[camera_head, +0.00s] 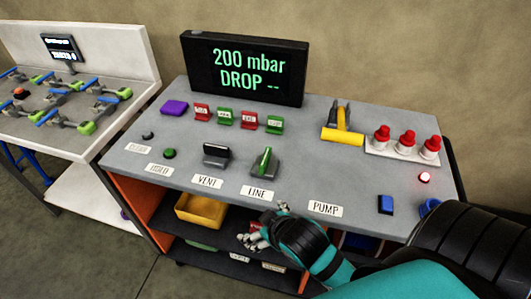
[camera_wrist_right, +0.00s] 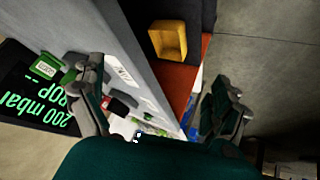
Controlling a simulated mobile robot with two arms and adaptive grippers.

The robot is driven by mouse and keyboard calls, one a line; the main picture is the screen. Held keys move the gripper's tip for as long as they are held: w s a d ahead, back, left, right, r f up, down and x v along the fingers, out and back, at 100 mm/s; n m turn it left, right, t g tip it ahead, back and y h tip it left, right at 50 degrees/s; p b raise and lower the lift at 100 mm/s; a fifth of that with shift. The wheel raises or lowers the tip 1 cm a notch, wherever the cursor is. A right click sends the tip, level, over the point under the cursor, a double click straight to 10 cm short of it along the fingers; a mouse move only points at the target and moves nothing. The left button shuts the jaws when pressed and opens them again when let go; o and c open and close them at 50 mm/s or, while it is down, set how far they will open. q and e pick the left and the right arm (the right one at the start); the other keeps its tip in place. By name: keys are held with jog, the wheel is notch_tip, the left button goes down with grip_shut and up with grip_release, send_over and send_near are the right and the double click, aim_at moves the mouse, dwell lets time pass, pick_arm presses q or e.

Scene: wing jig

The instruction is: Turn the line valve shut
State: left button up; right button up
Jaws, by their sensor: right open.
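The line valve (camera_head: 264,160) has a green lever on a dark base, standing on the grey bench top behind the LINE label (camera_head: 257,192). Its lever runs roughly front to back in the head view. My right gripper (camera_head: 262,225) is in front of the bench's front edge, below and apart from the valve. In the right wrist view my right gripper (camera_wrist_right: 160,90) has its fingers spread wide with nothing between them. The LINE label (camera_wrist_right: 122,73) shows near the left finger, which may hide part of the valve there. My left gripper is not in view.
The vent valve (camera_head: 216,152) with a dark lever stands left of the line valve. A display (camera_head: 245,68) reads 200 mbar, DROP --. Coloured tags, a yellow-handled tool (camera_head: 342,134) and red-capped parts (camera_head: 404,139) stand behind. A yellow bin (camera_head: 199,210) sits on the shelf below.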

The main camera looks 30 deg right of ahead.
jog(key=w+a+r+n+t+y, duration=0.25)
jog(key=w+r+n+t, duration=0.5)
jog(key=w+r, duration=0.85)
jog(key=a+r+n+t+y, duration=0.5)
jog(key=a+r+n+y, duration=0.35)
jog(key=r, duration=0.35)
jog(key=s+a+r+n+g+y, duration=0.2)
jog(key=a+n+g+y, duration=0.75)
jog(key=n, duration=0.65)
jog(key=n+g+h, duration=0.9)
jog(key=g+h, duration=0.2)
jog(key=h, duration=0.9)
send_over(265, 156)
notch_tip(265, 156, down, 9)
notch_tip(265, 156, down, 17)
jog(key=shift+s+f+p, duration=0.1)
jog(key=shift+f+p, duration=0.1)
jog(key=shift+p, duration=0.9)
